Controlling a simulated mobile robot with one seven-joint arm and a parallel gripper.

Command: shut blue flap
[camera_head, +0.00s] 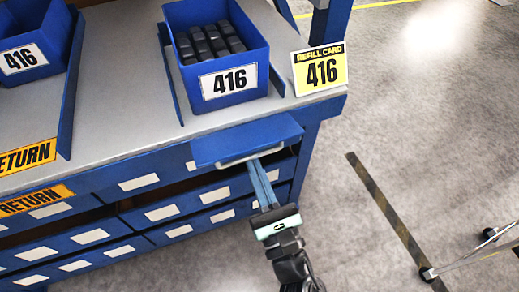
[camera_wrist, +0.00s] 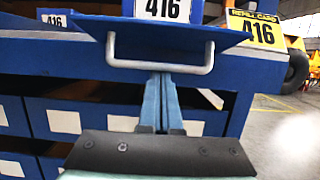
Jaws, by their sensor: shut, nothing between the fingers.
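The blue flap (camera_head: 247,140) sticks out from the front edge of the bench at the top right compartment, above a dark opening. It looks raised and is not flush with the front. Its pale bar handle (camera_head: 250,155) runs along its lower outer side, and flap (camera_wrist: 240,35) and handle (camera_wrist: 160,69) also show in the wrist view. My gripper (camera_head: 257,163) is shut and empty, with its blue-grey fingers just below the handle. In the wrist view my fingertips (camera_wrist: 160,78) end at or just behind the handle's middle; I cannot tell whether they touch it.
A blue bin (camera_head: 228,103) labelled 416 holds dark castings on the grey benchtop (camera_head: 120,110). A yellow refill card (camera_head: 320,68) stands at the right edge. Another 416 bin (camera_head: 22,58) is at left. Labelled blue drawers (camera_head: 90,237) fill the front. The floor at right is mostly clear; a wheeled frame (camera_head: 470,260) stands there.

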